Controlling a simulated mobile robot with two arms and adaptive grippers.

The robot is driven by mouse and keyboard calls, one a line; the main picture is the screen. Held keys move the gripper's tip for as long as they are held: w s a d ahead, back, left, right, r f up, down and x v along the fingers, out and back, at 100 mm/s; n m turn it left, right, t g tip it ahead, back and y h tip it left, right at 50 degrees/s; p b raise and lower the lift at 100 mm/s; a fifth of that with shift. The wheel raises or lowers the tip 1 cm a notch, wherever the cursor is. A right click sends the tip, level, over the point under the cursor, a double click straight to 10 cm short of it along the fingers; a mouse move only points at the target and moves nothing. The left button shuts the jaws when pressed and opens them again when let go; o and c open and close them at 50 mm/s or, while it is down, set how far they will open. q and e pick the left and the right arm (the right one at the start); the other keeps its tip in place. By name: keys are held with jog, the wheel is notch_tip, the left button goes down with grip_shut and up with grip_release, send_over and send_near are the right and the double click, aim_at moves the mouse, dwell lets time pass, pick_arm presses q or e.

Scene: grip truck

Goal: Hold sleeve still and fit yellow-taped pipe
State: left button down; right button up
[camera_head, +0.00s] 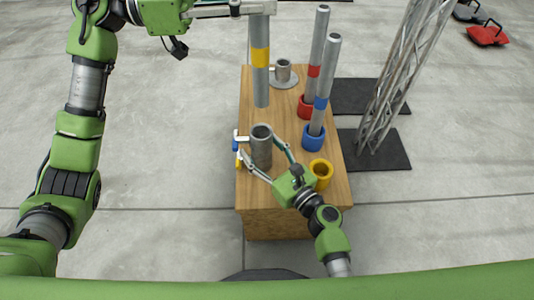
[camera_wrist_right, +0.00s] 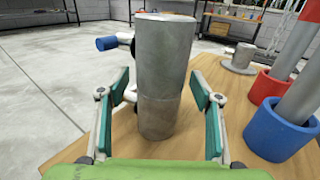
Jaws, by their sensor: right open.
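The grey sleeve (camera_head: 261,150) stands upright near the left side of a wooden block, its open top showing. In the right wrist view the sleeve (camera_wrist_right: 164,90) stands between my right gripper's fingers (camera_wrist_right: 160,112), with gaps on both sides. My right gripper (camera_head: 262,155) is open around it and is not gripping it. The yellow-taped pipe (camera_head: 261,80) is upright in the head view, its lower end just beyond the sleeve's top in the picture. My left gripper (camera_head: 258,8) is shut on the pipe near the top edge; the pipe's upper end is out of view.
On the wooden block (camera_head: 295,200), a red-taped pipe (camera_head: 318,50) and a blue-taped pipe (camera_head: 326,85) stand in red and blue holders. An empty yellow holder (camera_head: 321,172) is near my right wrist. A flanged stub (camera_head: 284,76) is farther back. A metal truss (camera_head: 400,75) stands right.

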aim_at(257, 38)
grip_shut()
pick_arm(q)
jog(key=shift+a+f, duration=0.1)
jog(key=shift+f, duration=3.2)
